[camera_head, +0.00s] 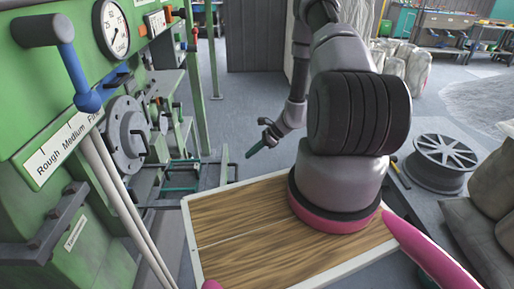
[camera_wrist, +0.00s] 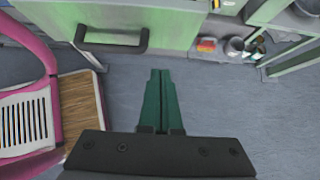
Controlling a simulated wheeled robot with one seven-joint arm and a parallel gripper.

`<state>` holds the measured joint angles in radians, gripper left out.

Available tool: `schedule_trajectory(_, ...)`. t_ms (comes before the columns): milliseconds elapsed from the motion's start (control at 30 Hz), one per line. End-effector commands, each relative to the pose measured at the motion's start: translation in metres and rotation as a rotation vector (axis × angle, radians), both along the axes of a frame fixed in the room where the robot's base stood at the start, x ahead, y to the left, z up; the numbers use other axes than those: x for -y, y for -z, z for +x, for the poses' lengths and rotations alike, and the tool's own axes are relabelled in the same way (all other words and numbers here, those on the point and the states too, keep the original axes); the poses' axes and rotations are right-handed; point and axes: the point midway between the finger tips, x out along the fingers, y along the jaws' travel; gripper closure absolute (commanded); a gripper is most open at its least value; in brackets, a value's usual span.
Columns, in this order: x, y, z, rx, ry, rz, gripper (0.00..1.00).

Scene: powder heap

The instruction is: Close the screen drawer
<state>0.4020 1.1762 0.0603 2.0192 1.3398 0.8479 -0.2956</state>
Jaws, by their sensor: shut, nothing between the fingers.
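The green machine (camera_head: 20,115) fills the left of the head view. A dark bar handle (camera_head: 45,228) sits low on it, beside a small label too blurred to read. In the wrist view, a green front panel (camera_wrist: 165,18) with a dark handle (camera_wrist: 112,42) spans the top; I take it for the screen drawer, but cannot tell how far out it stands. My gripper (camera_head: 256,149) is right of the machine, over the floor. In the wrist view, its green fingers (camera_wrist: 161,76) are together and empty, below and right of the handle, apart from it.
A blue lever (camera_head: 82,85) with a dark grip and a round flange (camera_head: 128,135) jut from the machine. Pale rods run down in front. A grey reel (camera_head: 440,160) and sacks (camera_head: 485,225) stand at right. Grey floor (camera_wrist: 240,120) below the panel is clear.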

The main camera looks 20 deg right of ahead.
Motion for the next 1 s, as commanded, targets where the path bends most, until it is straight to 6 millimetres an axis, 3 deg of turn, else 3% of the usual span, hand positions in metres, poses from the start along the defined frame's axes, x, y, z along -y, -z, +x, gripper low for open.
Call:
schedule_trajectory(167,-0.026,0.027,0.008,-0.001,-0.003,0.001,1.00)
schedule_trajectory(400,-0.056,0.025,0.018,0.001,-0.003,0.000,1.00)
schedule_trajectory(1000,-0.065,0.025,0.021,0.000,-0.002,-0.001,1.00)
